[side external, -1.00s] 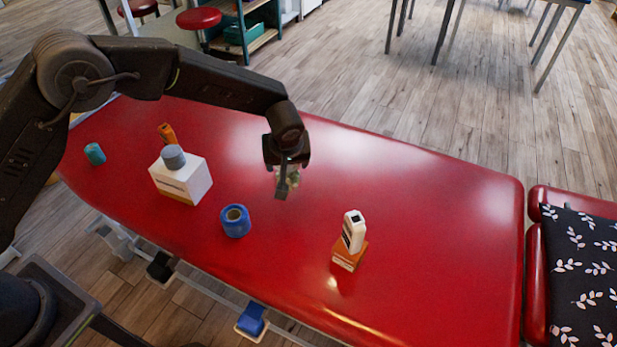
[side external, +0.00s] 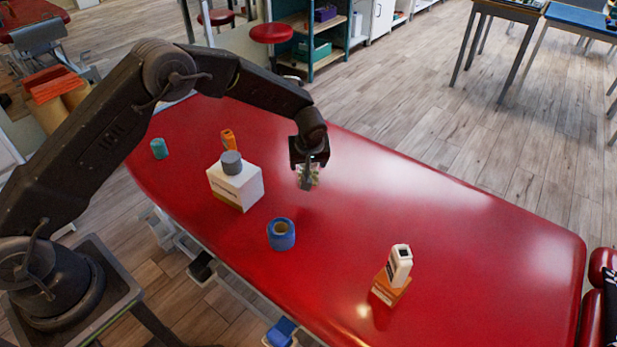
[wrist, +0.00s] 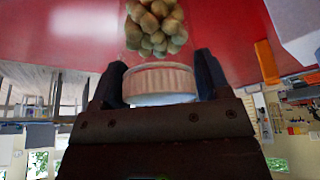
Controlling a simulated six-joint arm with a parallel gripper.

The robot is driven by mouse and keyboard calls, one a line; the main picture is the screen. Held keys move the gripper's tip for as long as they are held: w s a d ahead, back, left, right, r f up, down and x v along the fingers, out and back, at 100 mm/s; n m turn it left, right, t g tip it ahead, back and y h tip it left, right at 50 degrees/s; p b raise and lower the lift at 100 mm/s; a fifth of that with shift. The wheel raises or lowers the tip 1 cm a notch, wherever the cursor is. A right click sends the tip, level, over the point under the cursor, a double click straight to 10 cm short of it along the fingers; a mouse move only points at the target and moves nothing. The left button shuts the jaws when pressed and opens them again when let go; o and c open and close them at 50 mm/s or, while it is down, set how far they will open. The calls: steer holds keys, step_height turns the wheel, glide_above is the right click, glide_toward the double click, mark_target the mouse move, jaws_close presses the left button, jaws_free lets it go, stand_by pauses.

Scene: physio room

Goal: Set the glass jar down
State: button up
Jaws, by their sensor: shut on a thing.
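In the side view the jar (side external: 314,177) hangs below my gripper (side external: 308,172), over the middle of the red treatment table (side external: 450,225). It looks a little above the surface, but the exact gap is hard to tell. The far end of the jar is cut off in the wrist view, and the fingers partly hide it in the side view.
A blue tape roll (side external: 281,238) stands in front of the jar. A white box (side external: 238,188) with a grey roll (side external: 231,162) on top is to its left. An orange item (side external: 228,140) and a teal roll (side external: 159,148) lie farther left. The table's right side is clear.

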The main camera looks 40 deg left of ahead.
steer(key=shift+f, duration=2.3)
steer(key=shift+f, duration=0.1)
steer(key=o, duration=1.1)
steer(key=shift+f, duration=0.1)
